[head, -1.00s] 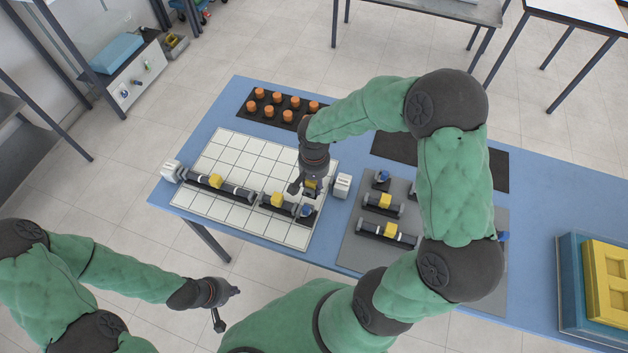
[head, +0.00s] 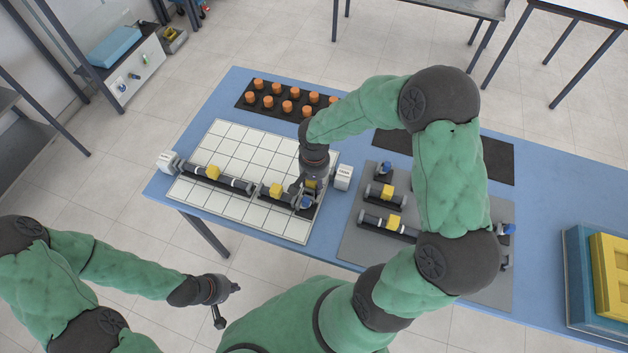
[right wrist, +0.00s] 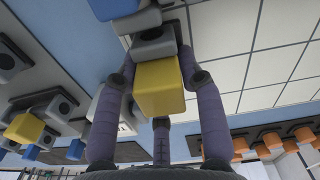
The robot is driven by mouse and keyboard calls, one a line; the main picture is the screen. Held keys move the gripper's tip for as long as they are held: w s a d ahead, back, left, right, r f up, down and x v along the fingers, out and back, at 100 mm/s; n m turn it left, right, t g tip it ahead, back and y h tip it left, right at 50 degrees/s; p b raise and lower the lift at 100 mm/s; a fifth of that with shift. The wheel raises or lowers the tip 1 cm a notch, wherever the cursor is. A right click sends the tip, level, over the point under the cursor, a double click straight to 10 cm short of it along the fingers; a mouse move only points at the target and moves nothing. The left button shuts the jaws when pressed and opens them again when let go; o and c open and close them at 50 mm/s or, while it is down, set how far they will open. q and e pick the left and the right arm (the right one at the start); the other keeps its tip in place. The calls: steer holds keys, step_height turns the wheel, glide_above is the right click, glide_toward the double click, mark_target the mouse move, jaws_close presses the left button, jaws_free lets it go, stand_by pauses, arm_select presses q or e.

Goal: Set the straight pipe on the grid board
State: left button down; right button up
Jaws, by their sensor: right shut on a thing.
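The white grid board (head: 222,137) lies on the blue table, with a row of dark pipes across it. A longer straight pipe with a yellow block (head: 213,172) is at left, then a shorter one with a yellow block (head: 276,190), then a blue-topped piece (head: 305,203). My right gripper (head: 308,188) is over the board's right part, shut on the yellow block of a straight pipe. This block (right wrist: 160,88) shows between the fingers in the right wrist view. Whether that pipe touches the board is hidden. My left gripper (head: 228,304) is open and empty, in front of the table.
White end boxes stand at the row's left (head: 167,162) and right (head: 343,178). Orange caps (head: 268,102) stand on a dark mat behind. A grey mat (head: 350,240) at right holds more yellow- and blue-topped pieces. A blue crate with a yellow tray (head: 610,275) is far right.

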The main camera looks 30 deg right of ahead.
steer(key=shift+f+b, duration=0.4)
steer(key=o, duration=1.3)
steer(key=shift+r, duration=0.1)
step_height(320, 180, up, 12)
steer(key=shift+f, duration=0.1)
stand_by(0.3)
